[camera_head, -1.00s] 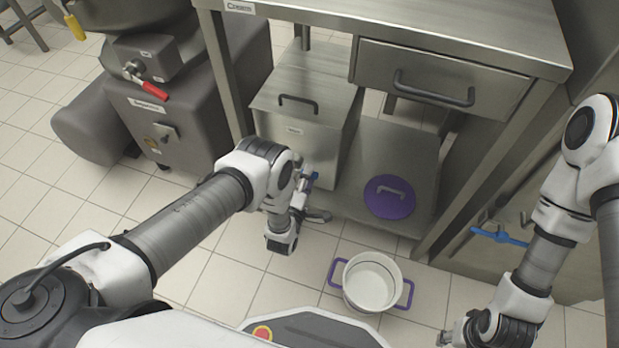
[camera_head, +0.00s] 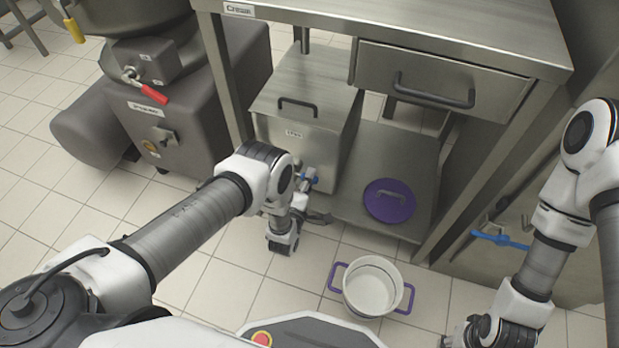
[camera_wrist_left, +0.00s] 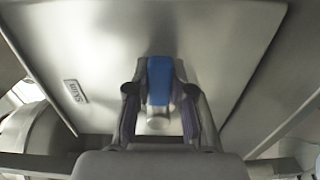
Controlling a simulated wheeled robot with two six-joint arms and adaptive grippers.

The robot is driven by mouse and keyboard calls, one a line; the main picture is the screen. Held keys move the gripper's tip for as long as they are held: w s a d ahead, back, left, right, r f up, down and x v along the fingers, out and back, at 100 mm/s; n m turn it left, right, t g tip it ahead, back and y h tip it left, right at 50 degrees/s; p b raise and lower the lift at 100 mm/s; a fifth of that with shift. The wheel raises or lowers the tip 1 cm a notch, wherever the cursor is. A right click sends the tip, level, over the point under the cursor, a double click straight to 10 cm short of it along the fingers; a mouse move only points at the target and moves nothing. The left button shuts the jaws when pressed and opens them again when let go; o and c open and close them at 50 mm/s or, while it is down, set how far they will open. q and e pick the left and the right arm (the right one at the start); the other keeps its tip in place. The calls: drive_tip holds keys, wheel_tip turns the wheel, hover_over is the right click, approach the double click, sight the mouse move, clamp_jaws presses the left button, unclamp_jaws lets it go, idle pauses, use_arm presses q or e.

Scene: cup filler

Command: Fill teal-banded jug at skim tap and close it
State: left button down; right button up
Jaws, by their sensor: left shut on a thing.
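In the left wrist view my left gripper (camera_wrist_left: 160,100) is shut on the blue handle (camera_wrist_left: 158,75), with one finger on each side and a metal stub just below. In the head view my left wrist partly hides the tap. I see no teal-banded jug. My right gripper (camera_head: 447,341) is at the bottom edge, cut off and too small to judge.
A white pot (camera_head: 372,290) with purple handles stands open on the tiled floor. A purple lid (camera_head: 389,201) lies on the lower shelf (camera_head: 375,150). Another blue handle (camera_head: 500,239) is at the right. A grey machine (camera_head: 200,105) with a red lever stands at the left.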

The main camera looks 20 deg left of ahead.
use_arm(q)
drive_tip(key=c, duration=1)
unclamp_jaws()
drive_tip(key=s, duration=1.2)
drive_tip(key=shift+a, duration=0.2)
